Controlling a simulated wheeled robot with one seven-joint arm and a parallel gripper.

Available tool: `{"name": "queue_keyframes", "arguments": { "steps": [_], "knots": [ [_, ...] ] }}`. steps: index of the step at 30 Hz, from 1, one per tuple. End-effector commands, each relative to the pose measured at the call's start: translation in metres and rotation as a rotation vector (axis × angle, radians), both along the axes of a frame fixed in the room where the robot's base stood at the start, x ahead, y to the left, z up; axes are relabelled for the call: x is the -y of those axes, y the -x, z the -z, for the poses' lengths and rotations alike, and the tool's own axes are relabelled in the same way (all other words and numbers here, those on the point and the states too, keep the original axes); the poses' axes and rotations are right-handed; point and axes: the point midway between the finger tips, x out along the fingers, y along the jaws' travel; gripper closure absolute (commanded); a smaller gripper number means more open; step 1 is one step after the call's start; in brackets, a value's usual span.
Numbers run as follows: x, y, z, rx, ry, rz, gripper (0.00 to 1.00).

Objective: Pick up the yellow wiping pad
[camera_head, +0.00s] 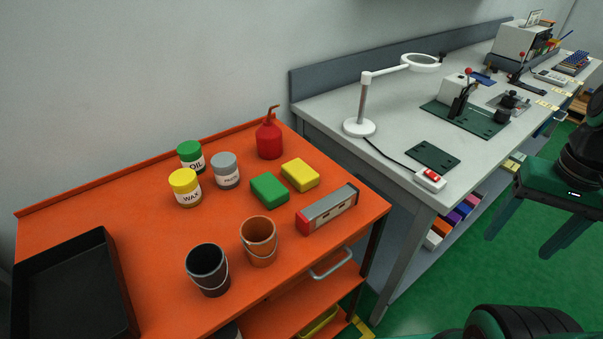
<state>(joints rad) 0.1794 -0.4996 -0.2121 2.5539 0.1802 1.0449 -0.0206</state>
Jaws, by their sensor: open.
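The yellow wiping pad (300,175) lies flat on the orange cart top (150,260), near its back right. A green pad (269,190) lies close beside it, to the left and slightly nearer. My gripper (518,245) is at the right of the view, over the green floor. It is well away from the pad and the cart. Its two fingers are apart, with nothing seen between them. The yellow pad is fully in view.
A red oil can (269,139) stands behind the pads, and a grey-and-red level (327,209) lies in front. Oil, wax and grey-lidded tins (225,170) stand left. Black and brown buckets (259,241) stand in front. A black tray (110,270) is far left. A workbench (320,112) with a lamp adjoins right.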

Motion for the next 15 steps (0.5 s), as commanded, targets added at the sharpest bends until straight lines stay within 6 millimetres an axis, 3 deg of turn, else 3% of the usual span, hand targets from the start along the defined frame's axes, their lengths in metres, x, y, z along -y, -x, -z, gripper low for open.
{"name": "queue_keyframes", "arguments": {
  "steps": [5, 8, 11, 15],
  "knots": [
    [-0.033, -0.065, -0.009, 0.059, 0.027, -0.212, 0.33],
    [-0.065, -0.109, -0.016, 0.111, 0.040, -0.359, 0.33],
    [-0.106, -0.148, -0.022, 0.164, 0.045, -0.504, 0.33],
    [-0.177, -0.193, -0.029, 0.240, 0.042, -0.704, 0.33]
  ]
}}
